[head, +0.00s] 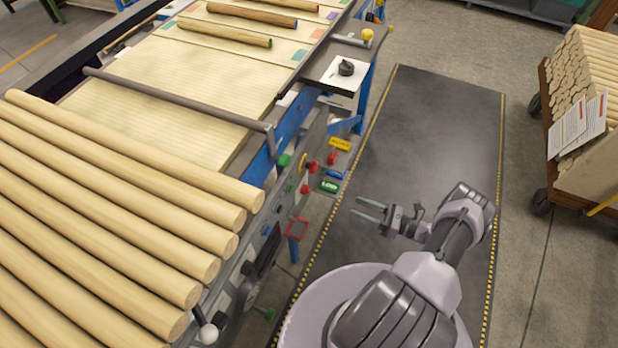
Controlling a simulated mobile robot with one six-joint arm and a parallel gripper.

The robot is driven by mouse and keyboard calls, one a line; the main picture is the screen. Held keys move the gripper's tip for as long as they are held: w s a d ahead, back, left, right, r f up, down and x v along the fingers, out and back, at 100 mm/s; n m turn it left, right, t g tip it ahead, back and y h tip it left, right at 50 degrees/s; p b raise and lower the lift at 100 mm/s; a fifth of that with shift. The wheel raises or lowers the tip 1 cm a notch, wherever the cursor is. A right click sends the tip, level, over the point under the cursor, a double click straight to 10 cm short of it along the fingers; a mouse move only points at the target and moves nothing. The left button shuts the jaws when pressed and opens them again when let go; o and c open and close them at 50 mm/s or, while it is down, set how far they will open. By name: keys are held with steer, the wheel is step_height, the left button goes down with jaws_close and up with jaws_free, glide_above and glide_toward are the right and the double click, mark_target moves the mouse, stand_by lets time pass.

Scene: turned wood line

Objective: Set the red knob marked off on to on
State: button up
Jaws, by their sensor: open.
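Small red knobs sit on the side panel (305,165) of the wood line: one red knob (312,168) beside a yellow part, and another red piece (305,189) just below it. The panel is seen at a steep angle, so I cannot read any off or on marking or tell how a knob is turned. My gripper (355,206) is open and empty over the dark floor mat. Its fingers point left toward the panel, with a clear gap between them and the knobs.
Turned logs (110,220) fill the left. The mat (430,120) is clear; a loaded cart (585,110) stands right.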

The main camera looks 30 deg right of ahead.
mark_target(311, 191)
steer(key=b+x, duration=0.1)
steer(key=x, duration=1.5)
steer(key=shift+w+a+r, duration=0.15)
steer(key=shift+w+a, duration=0.05)
steer(key=shift+a, duration=0.2)
jaws_close()
